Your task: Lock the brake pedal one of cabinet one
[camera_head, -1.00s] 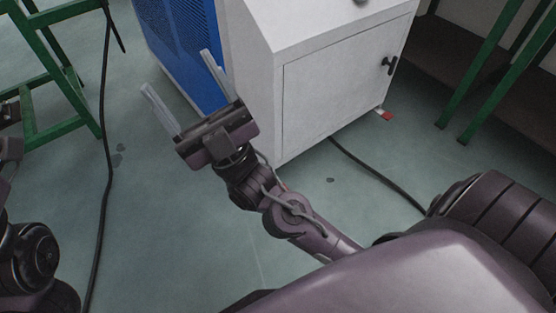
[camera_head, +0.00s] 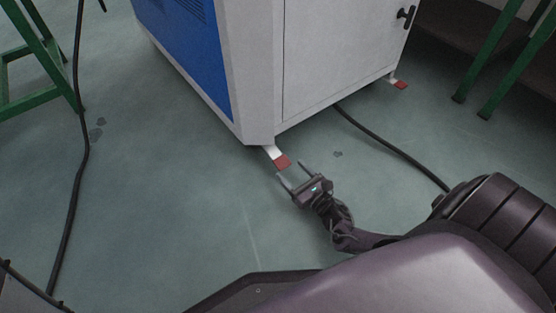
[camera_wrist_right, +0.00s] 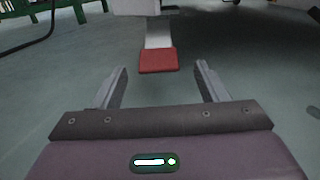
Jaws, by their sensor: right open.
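The cabinet (camera_head: 262,70) is white with a blue side panel. A brake pedal (camera_head: 282,162) with a red tip and a pale arm sticks out low from its near corner. In the right wrist view the red-tipped pedal (camera_wrist_right: 158,61) lies ahead of the fingers, centred between them. My right gripper (camera_head: 291,172) is open and empty, low near the floor just in front of this pedal, apart from it. A second red-tipped pedal (camera_head: 400,85) sticks out at the cabinet's right corner. My left gripper is not in view.
A black cable (camera_head: 390,150) runs over the floor from under the cabinet to the right. Another cable (camera_head: 80,190) lies at the left. Green frame legs (camera_head: 40,75) stand at upper left and upper right. The floor left of the pedal is clear.

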